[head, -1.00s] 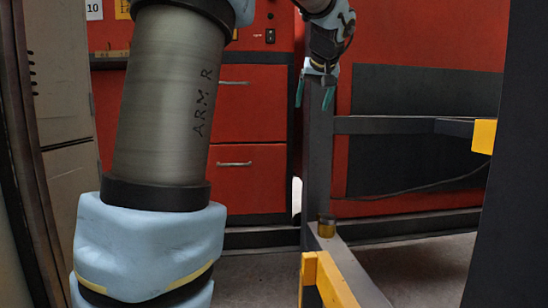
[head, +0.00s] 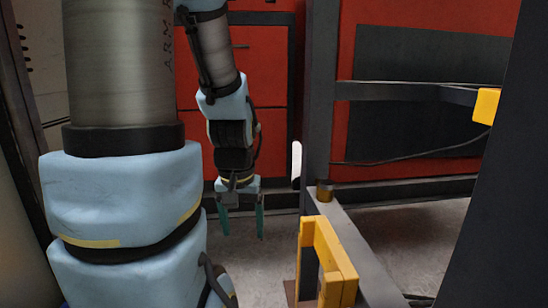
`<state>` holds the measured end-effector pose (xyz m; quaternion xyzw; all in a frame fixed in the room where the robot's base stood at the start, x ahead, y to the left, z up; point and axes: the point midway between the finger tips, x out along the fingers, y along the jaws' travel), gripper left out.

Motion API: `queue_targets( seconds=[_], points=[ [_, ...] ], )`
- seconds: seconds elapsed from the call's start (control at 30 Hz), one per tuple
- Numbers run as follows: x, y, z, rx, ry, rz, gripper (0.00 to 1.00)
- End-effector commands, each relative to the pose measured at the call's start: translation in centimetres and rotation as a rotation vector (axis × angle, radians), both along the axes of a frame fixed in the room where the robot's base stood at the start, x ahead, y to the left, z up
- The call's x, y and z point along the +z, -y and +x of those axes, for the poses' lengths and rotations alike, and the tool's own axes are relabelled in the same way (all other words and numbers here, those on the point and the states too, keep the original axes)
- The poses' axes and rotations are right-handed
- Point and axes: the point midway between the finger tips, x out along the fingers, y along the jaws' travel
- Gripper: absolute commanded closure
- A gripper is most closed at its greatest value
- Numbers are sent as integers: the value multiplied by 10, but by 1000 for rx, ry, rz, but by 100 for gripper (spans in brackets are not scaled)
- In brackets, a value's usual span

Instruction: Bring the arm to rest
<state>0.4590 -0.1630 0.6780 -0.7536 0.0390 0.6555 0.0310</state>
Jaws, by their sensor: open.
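My gripper (head: 242,222) hangs from my arm left of the middle of the head view, with its two green fingers pointing down. The fingers are apart and nothing is between them. The gripper is to the left of the dark frame post and clear of it in the picture. My upper arm fills the left side of the view and hides what is behind it.
A dark metal frame (head: 318,120) stands just right of my gripper, with a low beam running forward. A yellow bracket (head: 325,255) sits on that beam, near a small brass-coloured cylinder (head: 324,190). Red cabinets (head: 268,60) stand behind. Grey floor (head: 255,275) shows below my gripper.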

Motion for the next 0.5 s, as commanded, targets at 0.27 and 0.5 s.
queue_targets(
  seconds=[0.27,0.5],
  points=[
    [78,0,1,0,0,1,22],
    [156,0,1,0,0,1,22]
  ],
)
